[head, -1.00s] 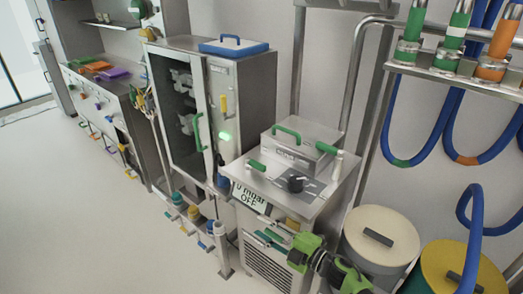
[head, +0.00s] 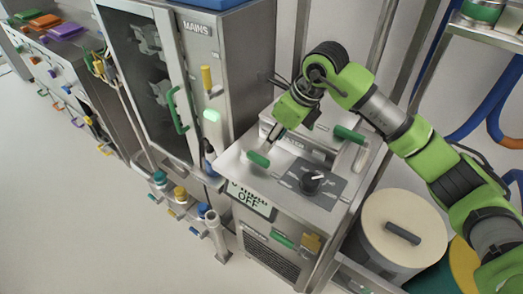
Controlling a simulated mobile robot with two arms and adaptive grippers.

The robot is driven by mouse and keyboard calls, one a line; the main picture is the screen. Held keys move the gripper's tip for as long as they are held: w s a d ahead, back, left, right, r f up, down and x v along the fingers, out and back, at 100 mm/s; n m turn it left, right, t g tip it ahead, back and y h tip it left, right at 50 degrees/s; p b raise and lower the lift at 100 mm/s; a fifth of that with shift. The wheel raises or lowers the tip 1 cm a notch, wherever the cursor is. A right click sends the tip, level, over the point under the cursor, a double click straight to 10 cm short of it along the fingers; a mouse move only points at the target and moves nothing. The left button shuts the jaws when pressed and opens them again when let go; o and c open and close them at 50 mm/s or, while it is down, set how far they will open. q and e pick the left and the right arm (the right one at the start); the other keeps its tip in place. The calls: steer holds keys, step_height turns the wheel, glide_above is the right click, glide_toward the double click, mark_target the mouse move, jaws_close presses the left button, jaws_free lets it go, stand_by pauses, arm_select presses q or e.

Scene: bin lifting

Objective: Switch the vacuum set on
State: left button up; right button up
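The vacuum set (head: 236,166) is a steel cabinet with a sloped top at the middle of the head view. Its front display (head: 250,198) reads OFF below a partly legible mbar line. A black rotary knob (head: 312,181) sits on a dark panel on its top. A green lever handle (head: 258,158) is at the top's left, another green handle (head: 349,134) at the back right. My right gripper (head: 272,141) points down over the back left of the top, close to the left green handle; I cannot tell whether they touch. Its fingers are small and seen edge-on. My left gripper is out of view.
A tall cabinet labelled MAINS (head: 198,55) with a lit green lamp stands left of the vacuum set. A round lidded drum (head: 403,228) stands to the right, below my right arm. Blue hoses hang at far right. The floor at left is clear.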

mark_target(260, 157)
steer(key=p+x, duration=0.1)
steer(key=x, duration=0.3)
steer(key=shift+a+f, duration=0.1)
steer(key=shift+a, duration=0.05)
steer(key=p+x, duration=0.1)
steer(key=x, duration=0.4)
steer(key=shift+w+f, duration=0.15)
steer(key=shift+w, duration=0.05)
steer(key=shift+w+a+f, duration=0.1)
steer(key=shift+f, duration=0.3)
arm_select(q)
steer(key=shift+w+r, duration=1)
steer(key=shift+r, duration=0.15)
arm_select(e)
jaws_close()
